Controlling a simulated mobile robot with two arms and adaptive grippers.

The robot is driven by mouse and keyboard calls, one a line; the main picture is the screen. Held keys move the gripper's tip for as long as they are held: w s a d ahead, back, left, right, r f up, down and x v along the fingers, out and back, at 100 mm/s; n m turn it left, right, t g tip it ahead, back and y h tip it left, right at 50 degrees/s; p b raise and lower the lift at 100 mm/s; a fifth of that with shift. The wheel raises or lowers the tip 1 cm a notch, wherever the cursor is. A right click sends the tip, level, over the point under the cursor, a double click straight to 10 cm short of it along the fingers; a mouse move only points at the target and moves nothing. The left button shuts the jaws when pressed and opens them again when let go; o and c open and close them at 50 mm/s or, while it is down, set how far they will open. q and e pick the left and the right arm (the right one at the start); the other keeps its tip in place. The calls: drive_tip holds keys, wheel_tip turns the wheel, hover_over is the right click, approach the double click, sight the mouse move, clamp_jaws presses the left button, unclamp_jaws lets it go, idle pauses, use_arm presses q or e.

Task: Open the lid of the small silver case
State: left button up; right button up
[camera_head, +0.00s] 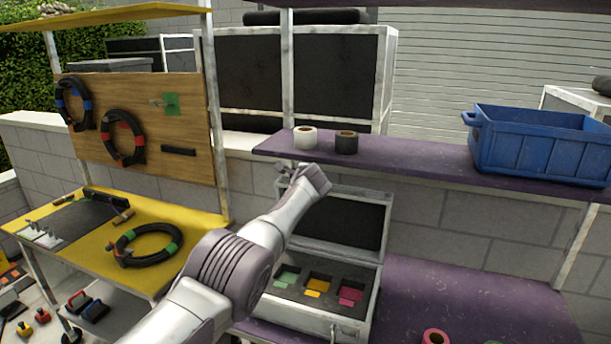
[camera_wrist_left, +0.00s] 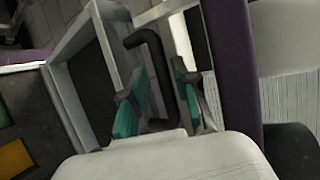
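The small silver case (camera_head: 345,326) sits on the purple lower shelf in the head view. Its lid (camera_head: 386,222) stands raised at the back, with its dark inside facing me. Green, yellow and pink pieces show in the dark insert of the base. My left gripper (camera_head: 290,176) is at the lid's upper left; my own wrist hides part of it. In the left wrist view, the lid (camera_wrist_left: 64,100) shows beside a black handle (camera_wrist_left: 155,60). The left gripper (camera_wrist_left: 160,90) has its teal-padded fingers apart, on either side of the handle's bar. My right gripper is out of view.
A purple upper shelf (camera_head: 400,163) holds two tape rolls (camera_head: 346,142) and a blue crate (camera_head: 540,145) above the case. A pink roll (camera_head: 435,337) lies on the lower shelf, which is mostly clear to the right. A yellow bench (camera_head: 195,222) stands at left.

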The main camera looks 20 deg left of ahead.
use_arm(q)
drive_tip(key=shift+d, duration=0.1)
idle(0.3)
drive_tip(key=shift+s+d, duration=0.15)
drive_tip(key=shift+d, duration=0.1)
drive_tip(key=s+d, duration=0.1)
drive_tip(key=s, duration=0.3)
drive_tip(key=s+d, duration=0.1)
drive_tip(key=s, duration=0.3)
drive_tip(key=s+d, duration=0.1)
drive_tip(key=s, duration=0.3)
drive_tip(key=shift+d+r, duration=0.2)
drive_tip(key=shift+d, duration=0.15)
